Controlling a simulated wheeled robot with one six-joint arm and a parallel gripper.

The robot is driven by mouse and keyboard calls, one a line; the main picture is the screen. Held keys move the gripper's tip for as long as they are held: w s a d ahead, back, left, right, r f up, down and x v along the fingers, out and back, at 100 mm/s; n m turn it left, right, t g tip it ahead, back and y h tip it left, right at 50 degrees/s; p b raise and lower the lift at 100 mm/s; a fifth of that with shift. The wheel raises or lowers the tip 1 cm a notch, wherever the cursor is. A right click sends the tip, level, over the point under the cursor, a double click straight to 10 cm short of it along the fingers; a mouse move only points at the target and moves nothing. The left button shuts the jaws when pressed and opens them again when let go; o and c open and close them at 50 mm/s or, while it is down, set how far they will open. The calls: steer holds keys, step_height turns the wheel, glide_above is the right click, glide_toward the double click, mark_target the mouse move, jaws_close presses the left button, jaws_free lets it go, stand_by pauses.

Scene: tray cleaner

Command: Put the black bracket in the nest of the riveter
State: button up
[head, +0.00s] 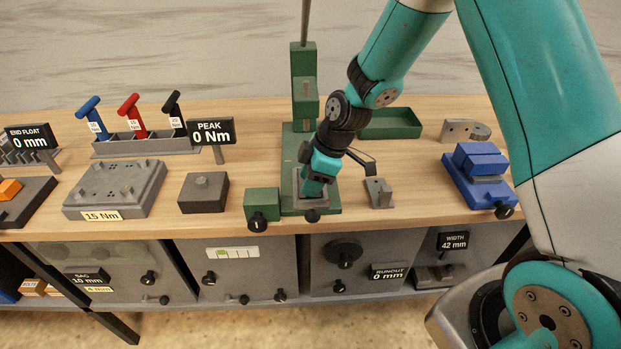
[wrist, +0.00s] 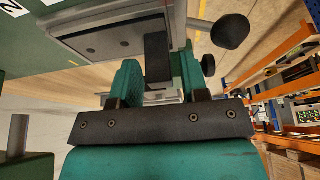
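The green riveter (head: 304,70) stands at the middle of the bench, with a tall post and a flat base. Its nest (head: 299,196) is a grey frame at the front of the base, largely behind my gripper; it also shows at the top of the wrist view (wrist: 70,37). My gripper (head: 313,192) points down at the nest. In the wrist view the black bracket's dark flat part (wrist: 110,38) appears inside the grey frame. A dark upright part stands between my green fingers and appears to fill their gap. Whether the bracket is fully seated I cannot tell.
A green block (head: 262,203) stands left of the nest, and a small grey stand (head: 378,193) right of it. A green tray (head: 390,124) lies behind, and a blue fixture (head: 480,175) at the right. A dark box (head: 203,193) and grey plate fixture (head: 115,188) are left.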

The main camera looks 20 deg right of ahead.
steer(key=shift+o, duration=0.3)
steer(key=shift+d+r, duration=0.1)
steer(key=shift+r, duration=0.35)
steer(key=b+v, duration=0.1)
steer(key=v, duration=1.1)
steer(key=s+a+r+m, duration=0.2)
steer(key=s+a, duration=0.1)
steer(key=s, duration=0.4)
steer(key=s+a+r+m+g, duration=0.1)
steer(key=s+a+r+m, duration=0.1)
steer(key=s, duration=0.6)
steer(key=s+a+r+m, duration=0.3)
steer(key=s+a, duration=0.1)
steer(key=s, duration=0.4)
steer(key=shift+s, duration=0.2)
steer(key=shift+a+r, duration=0.15)
steer(key=shift+c, duration=0.6)
